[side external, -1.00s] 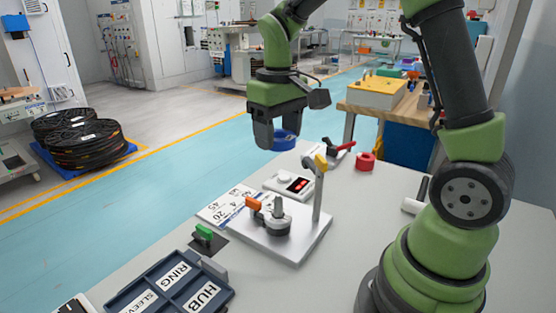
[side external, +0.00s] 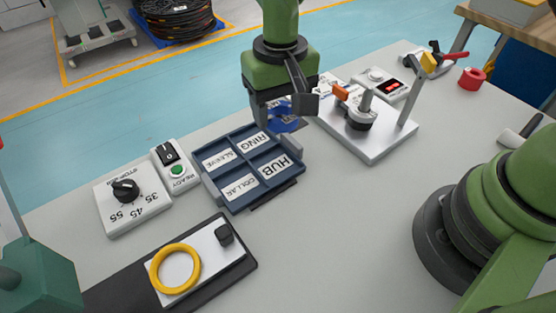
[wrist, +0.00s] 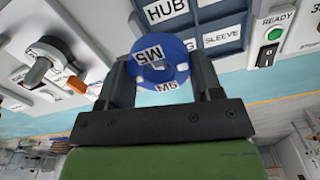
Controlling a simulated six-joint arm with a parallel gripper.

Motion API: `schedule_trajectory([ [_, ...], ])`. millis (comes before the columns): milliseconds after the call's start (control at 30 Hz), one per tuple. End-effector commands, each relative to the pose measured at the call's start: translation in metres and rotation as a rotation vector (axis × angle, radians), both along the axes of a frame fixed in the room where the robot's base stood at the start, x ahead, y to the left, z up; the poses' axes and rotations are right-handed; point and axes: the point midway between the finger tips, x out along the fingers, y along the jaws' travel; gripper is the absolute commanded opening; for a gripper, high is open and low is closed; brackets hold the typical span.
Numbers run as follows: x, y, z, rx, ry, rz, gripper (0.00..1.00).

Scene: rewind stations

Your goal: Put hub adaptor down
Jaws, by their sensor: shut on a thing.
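The hub adaptor is a blue ring with M5 labels (side external: 278,124), also in the wrist view (wrist: 180,58). My gripper (side external: 286,112) is shut on it, one finger on each side in the wrist view (wrist: 160,66). It holds the adaptor near the far right edge of the dark blue tray (side external: 236,209), by the RING and HUB compartments. The tray has compartments labelled RING, SLEEVE, COLLAR and HUB. The HUB compartment (side external: 277,167) shows its label and looks empty. I cannot tell the adaptor's exact height above the tray.
A white station with a spindle and upright post (side external: 375,148) stands right of the tray. A dial box (side external: 130,207) and READY switch box (side external: 176,170) stand left. A yellow ring (side external: 175,268) lies on a plate in front. A red spool (side external: 471,79) stands far right.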

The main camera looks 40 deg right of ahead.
Motion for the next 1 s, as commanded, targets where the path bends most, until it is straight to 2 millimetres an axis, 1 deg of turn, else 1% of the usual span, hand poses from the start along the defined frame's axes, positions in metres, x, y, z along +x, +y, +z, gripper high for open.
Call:
schedule_trajectory([
  [33, -0.001, 0.007, -0.007, -0.001, 0.002, -0.005, 0.36],
  [100, -0.001, 0.011, -0.018, -0.002, 0.004, -0.013, 0.36],
  [300, -0.001, 0.011, -0.054, -0.001, 0.003, -0.018, 0.36],
  [467, -0.001, 0.011, -0.07, -0.002, 0.002, -0.016, 0.36],
  [600, -0.001, 0.011, -0.092, -0.001, 0.003, -0.018, 0.36],
  [667, -0.001, 0.011, -0.1, -0.001, 0.003, -0.017, 0.36],
  [800, -0.001, 0.011, -0.107, 0.0, 0.0, -0.014, 0.36],
  [1000, 0.0, 0.011, -0.107, 0.001, -0.001, -0.01, 0.36],
])
